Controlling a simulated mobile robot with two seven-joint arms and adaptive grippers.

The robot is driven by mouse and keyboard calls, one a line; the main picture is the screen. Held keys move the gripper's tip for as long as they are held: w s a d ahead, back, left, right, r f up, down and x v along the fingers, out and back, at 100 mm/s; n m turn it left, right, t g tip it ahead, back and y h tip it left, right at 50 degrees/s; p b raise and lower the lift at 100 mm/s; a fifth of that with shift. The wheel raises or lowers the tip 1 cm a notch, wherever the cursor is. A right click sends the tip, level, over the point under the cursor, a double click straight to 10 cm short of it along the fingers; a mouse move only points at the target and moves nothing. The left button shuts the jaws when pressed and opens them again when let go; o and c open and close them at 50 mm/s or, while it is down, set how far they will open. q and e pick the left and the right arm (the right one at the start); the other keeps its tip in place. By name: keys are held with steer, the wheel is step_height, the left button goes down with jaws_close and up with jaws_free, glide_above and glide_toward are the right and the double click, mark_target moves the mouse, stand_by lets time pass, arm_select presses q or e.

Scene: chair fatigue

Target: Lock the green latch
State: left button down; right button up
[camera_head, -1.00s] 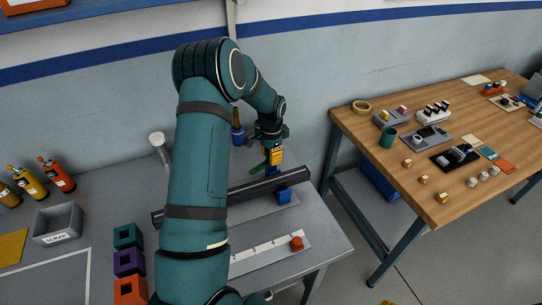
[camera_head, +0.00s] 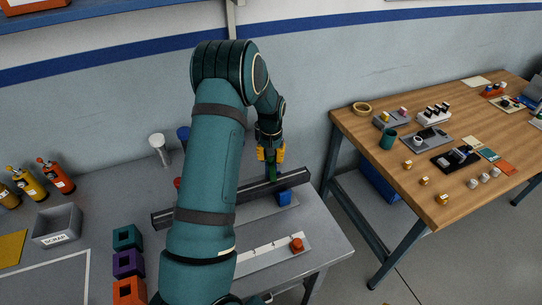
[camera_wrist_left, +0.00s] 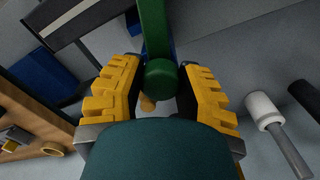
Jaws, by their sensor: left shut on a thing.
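The green latch (camera_head: 272,173) stands at the back of the dark rail on the grey bench, with its handle pointing up between my fingers. In the left wrist view the green lever (camera_wrist_left: 160,77) with its round end lies between the two yellow finger pads. My left gripper (camera_head: 271,156) points down and is shut on the green latch. It also shows in the left wrist view (camera_wrist_left: 162,88). My left arm hides part of the bench and rail. My right gripper is not in view.
The dark rail (camera_head: 245,195) crosses the bench, with a blue block (camera_head: 284,198) in front. A white-topped post (camera_head: 158,142) and a blue-topped post (camera_head: 184,133) stand left of my arm. A wooden table (camera_head: 350,130) with small parts is at right, across a gap.

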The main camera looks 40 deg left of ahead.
arm_select(q)
steer(key=shift+n, duration=1.9)
steer(key=c, duration=0.6)
jaws_free()
steer(key=shift+w+a, duration=0.1)
step_height(320, 180, up, 12)
steer(key=shift+p, duration=0.3)
